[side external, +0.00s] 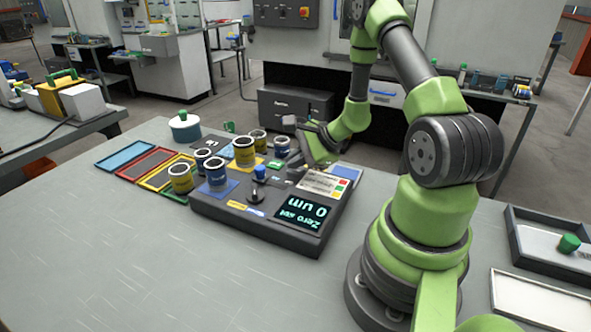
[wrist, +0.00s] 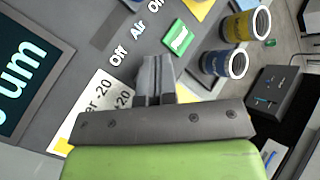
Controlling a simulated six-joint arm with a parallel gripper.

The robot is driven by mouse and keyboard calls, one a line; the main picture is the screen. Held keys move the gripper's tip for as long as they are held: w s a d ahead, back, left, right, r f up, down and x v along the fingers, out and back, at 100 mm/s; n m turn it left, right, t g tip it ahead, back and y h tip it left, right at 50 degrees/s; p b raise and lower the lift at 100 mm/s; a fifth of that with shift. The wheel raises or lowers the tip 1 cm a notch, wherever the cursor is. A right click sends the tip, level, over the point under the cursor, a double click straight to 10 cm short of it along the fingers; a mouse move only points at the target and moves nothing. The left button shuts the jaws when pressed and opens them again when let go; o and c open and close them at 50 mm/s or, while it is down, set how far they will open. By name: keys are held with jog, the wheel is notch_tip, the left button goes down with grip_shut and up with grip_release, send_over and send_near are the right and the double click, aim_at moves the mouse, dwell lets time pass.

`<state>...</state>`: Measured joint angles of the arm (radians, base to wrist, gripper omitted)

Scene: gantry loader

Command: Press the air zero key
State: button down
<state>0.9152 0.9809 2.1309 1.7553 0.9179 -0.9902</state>
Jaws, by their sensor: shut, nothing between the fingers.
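A dark gauge console (side external: 268,231) lies on the bench, its lit display (side external: 303,214) reading "0 um" and "Zero set". The display also shows in part at the left of the wrist view (wrist: 25,75). My gripper (side external: 311,160) is over the console's far right part. In the wrist view its shut, empty fingers (wrist: 156,68) are close to a green switch (wrist: 178,40) beside the label "Off Air On". I cannot tell whether they touch the console. No key lettered air zero is readable.
Several blue and yellow ring pots stand on the console's left and back, one yellow (side external: 243,153). A grey tray (side external: 530,262) is at the right. The front bench is clear.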

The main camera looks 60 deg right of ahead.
aim_at(296, 171)
jog(key=shift+r, duration=0.65)
jog(key=shift+r, duration=0.1)
jog(key=shift+r, duration=2.35)
